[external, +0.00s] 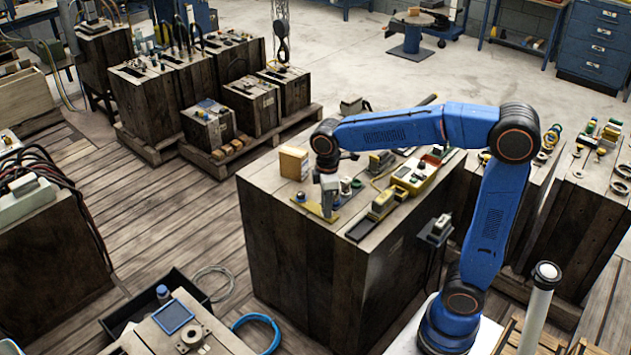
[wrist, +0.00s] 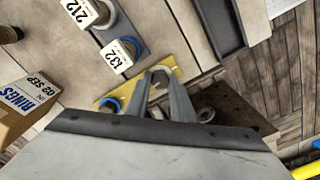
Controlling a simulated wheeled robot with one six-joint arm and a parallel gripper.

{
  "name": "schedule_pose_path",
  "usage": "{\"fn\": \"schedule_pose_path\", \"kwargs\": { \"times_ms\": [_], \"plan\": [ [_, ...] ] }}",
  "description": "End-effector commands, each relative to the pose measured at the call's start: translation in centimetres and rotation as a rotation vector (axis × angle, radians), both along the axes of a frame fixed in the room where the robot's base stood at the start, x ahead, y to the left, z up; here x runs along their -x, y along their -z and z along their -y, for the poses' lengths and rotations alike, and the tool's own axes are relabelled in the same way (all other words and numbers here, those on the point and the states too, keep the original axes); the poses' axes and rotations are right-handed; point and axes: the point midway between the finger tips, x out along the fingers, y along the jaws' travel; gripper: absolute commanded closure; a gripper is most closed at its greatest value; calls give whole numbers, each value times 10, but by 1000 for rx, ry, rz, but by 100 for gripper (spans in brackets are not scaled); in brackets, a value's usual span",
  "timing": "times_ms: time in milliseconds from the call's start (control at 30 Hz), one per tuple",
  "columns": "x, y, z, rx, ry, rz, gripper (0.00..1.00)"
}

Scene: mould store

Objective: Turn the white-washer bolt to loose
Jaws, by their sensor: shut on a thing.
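My gripper (wrist: 162,82) is shut on a bolt head (wrist: 160,76) at a yellow plate (wrist: 185,73) in the wrist view. A bolt with a blue washer (wrist: 108,105) sits at the left end of the plate. In the external view my gripper (external: 329,208) points down at the yellow plate (external: 313,209) near the front edge of the wooden block (external: 285,245).
A cardboard box (external: 293,163) labelled RINGS stands close to my gripper; it also shows in the wrist view (wrist: 28,103). A dark tray (external: 362,229) and a yellow control box (external: 413,177) lie to the right.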

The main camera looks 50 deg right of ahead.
Motion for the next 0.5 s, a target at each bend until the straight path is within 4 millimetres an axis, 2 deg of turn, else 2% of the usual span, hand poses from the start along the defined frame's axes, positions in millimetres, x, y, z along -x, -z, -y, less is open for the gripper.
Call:
{"fn": "schedule_pose_path", "kwargs": {
  "times_ms": [500],
  "plan": [
    [2,2,0,1,-490,-6,100]
  ]
}}
